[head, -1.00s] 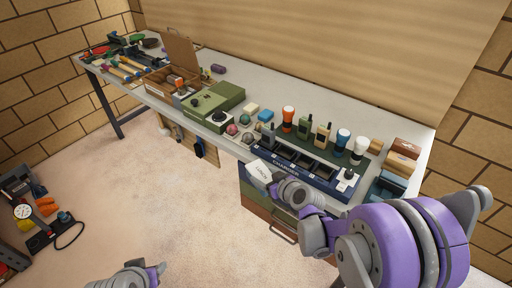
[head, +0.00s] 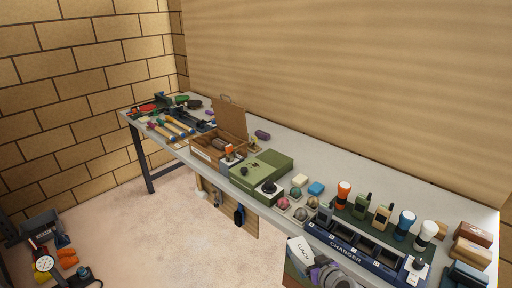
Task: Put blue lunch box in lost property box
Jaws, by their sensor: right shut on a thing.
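My right gripper (head: 318,268) is at the bottom edge of the head view, shut on a small box with a white face marked LUNCH (head: 301,249). Only this white face shows clearly; I see no blue on it. It is held in front of the bench's front edge, just left of the charger. An open wooden box (head: 207,155) with its lid raised stands on the bench, left of centre, with a pale label on its front and a few items inside. I cannot read the label, so I cannot tell if it is the lost property box. My left gripper is out of view.
A green case (head: 262,172) stands right of the wooden box. The charger rack (head: 345,246), radios and torches fill the bench's right part. Several small balls (head: 283,203) lie near the front edge. Tools (head: 172,130) lie at the far left. The floor (head: 180,235) before the bench is mostly clear.

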